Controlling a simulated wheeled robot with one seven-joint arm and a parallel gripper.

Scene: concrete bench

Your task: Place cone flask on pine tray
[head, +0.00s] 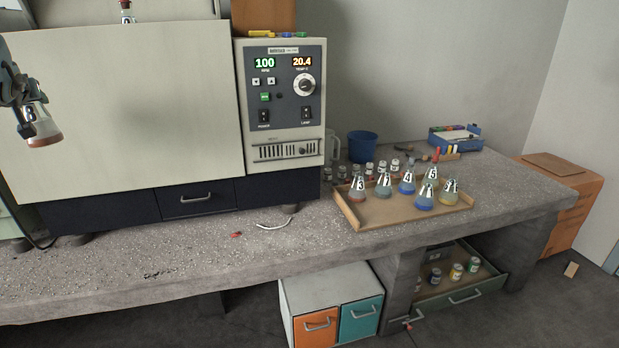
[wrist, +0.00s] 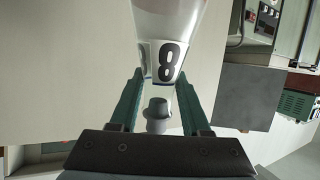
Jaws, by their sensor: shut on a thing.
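A cone flask (head: 40,128) with a label 8 and reddish-brown contents hangs at the far left of the head view, in front of the large pale machine. My gripper (head: 20,98) is shut on it near its neck. In the wrist view the flask (wrist: 168,62) sits between the two green fingers of my gripper (wrist: 158,100), its grey stopper toward me. The pine tray (head: 407,218) lies on the bench at the right. Several numbered cone flasks stand on it, among them flask 3 (head: 357,190) and flask 4 (head: 407,183).
The pale machine (head: 115,110) with its control panel (head: 281,90) fills the bench's back left. Small jars (head: 369,170), a blue cup (head: 362,146) and a blue box (head: 455,138) stand behind the tray. A white curved item (head: 272,225) lies on otherwise mostly free bench.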

